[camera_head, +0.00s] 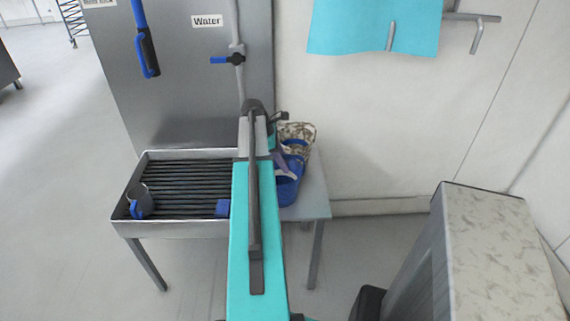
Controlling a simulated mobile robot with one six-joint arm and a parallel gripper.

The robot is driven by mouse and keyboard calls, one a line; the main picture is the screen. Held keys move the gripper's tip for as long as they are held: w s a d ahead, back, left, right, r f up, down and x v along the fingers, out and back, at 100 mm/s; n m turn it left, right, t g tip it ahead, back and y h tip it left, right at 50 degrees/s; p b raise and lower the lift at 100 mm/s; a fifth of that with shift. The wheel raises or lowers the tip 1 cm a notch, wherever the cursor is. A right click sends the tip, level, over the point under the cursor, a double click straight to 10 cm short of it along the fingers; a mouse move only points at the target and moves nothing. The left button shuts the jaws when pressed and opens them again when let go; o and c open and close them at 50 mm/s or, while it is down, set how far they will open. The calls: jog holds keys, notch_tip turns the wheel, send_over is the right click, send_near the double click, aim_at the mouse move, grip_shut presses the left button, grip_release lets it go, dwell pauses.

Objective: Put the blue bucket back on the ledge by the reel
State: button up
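A blue bucket-like container (287,191) stands on the small grey side ledge (315,204), right of the grated basin. More blue shows behind it, and I cannot tell whether that is a second container. A smaller grey-blue bucket (139,203) sits at the left end of the basin's grate. My teal arm reaches up the middle of the view and covers part of the basin and ledge. Dark and grey parts beside the blue container may belong to my gripper; its fingertips are not clear, nor whether it holds anything. I cannot make out a reel.
The basin (178,228) stands on legs before a grey panel labelled Water (207,21). A blue block (222,208) lies on its grate. A patterned container (298,131) is behind the blue one. A speckled-top block (490,240) stands at right. The floor at left is clear.

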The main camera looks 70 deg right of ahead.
jog(key=b+v, duration=0.1)
jog(key=v, duration=0.8)
jog(key=shift+w+r+b, duration=0.1)
jog(key=shift+r+b, duration=0.05)
jog(key=shift+b, duration=0.15)
jog(key=shift+w+a+r, duration=0.1)
jog(key=shift+w+r, duration=0.1)
jog(key=shift+r, duration=0.35)
